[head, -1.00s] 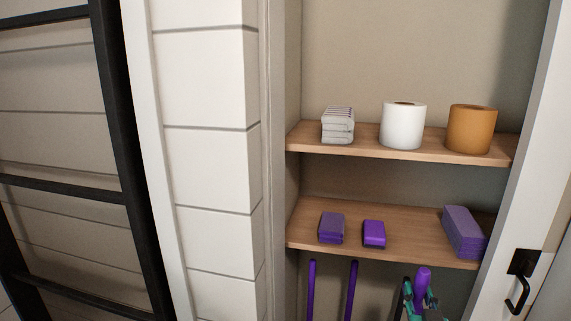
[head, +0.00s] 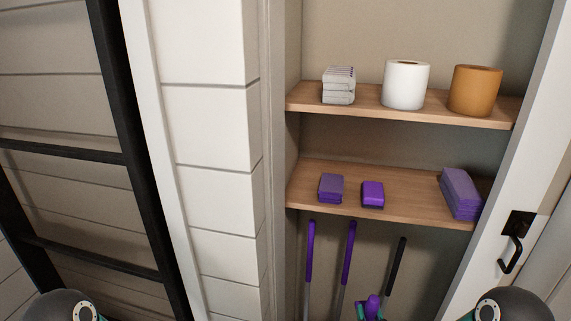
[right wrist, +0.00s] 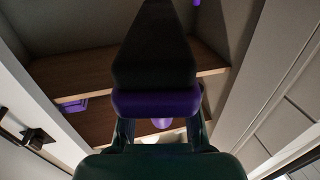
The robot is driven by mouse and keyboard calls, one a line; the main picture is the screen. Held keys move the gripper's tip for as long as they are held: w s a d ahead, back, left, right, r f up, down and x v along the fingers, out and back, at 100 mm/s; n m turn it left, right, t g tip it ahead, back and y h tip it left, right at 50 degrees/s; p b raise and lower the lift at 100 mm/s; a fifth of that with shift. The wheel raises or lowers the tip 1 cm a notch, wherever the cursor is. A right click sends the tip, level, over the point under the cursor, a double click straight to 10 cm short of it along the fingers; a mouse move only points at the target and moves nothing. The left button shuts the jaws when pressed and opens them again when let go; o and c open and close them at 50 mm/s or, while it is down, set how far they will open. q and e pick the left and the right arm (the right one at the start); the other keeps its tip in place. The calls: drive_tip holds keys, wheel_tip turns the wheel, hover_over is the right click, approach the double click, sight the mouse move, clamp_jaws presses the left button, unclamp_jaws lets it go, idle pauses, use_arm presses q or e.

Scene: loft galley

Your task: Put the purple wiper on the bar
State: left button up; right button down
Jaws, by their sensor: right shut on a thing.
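My right gripper (head: 371,311) is low in the head view, in front of the closet's lower part. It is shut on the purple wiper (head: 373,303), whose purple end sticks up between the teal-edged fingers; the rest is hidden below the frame. In the right wrist view a purple part (right wrist: 155,103) shows beside a black tapered shape (right wrist: 155,45); I cannot tell which parts belong to the wiper. The bar does not show clearly in either view. My left gripper is not in view.
Two purple-handled poles (head: 310,250) (head: 348,252) and a black-handled one (head: 397,265) stand below the lower shelf (head: 410,205). That shelf bears purple packs. The upper shelf (head: 440,114) bears rolls and folded cloths. White door (head: 505,170) at right, black ladder (head: 125,130) at left.

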idle(0.4)
drive_tip(key=shift+a+n+y, duration=0.3)
drive_tip(key=shift+a+y, duration=0.1)
drive_tip(key=shift+y, duration=0.1)
drive_tip(key=s+a+n+g+y, duration=0.4)
drive_tip(key=a+n+g+y, duration=1)
drive_tip(key=n+g+y, duration=0.2)
drive_tip(key=shift+a+n+g+y, duration=0.3)
drive_tip(key=shift+g+y, duration=0.1)
drive_tip(key=shift+y, duration=0.1)
